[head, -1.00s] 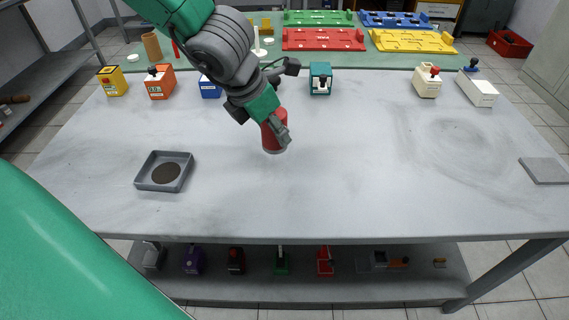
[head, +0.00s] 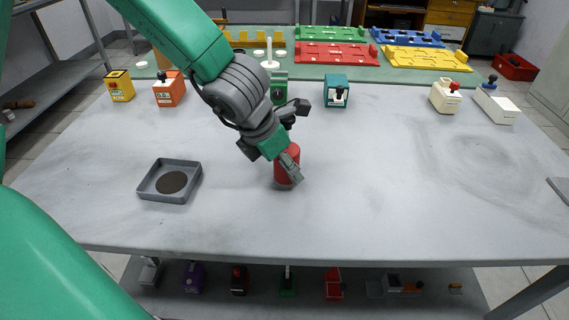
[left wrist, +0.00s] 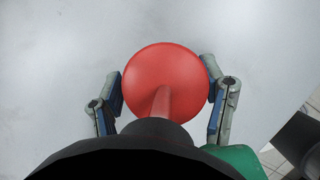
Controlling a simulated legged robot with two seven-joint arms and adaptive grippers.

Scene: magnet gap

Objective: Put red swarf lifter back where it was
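The red swarf lifter (head: 286,168) is a red cylinder, upright over the middle of the grey table. My left gripper (head: 290,163) comes down on it from the upper left. In the left wrist view the lifter's round red top (left wrist: 165,78) and its red rod sit between the two fingers of my left gripper (left wrist: 165,90), which press close on both sides. Whether its base touches the table is hard to tell. My right gripper is not in view.
A grey square tray (head: 146,191) with a dark round patch lies left of the lifter. Orange (head: 169,90), yellow (head: 120,87), green (head: 279,88), teal (head: 337,92) and white (head: 445,97) blocks line the back. The table front and right centre are clear.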

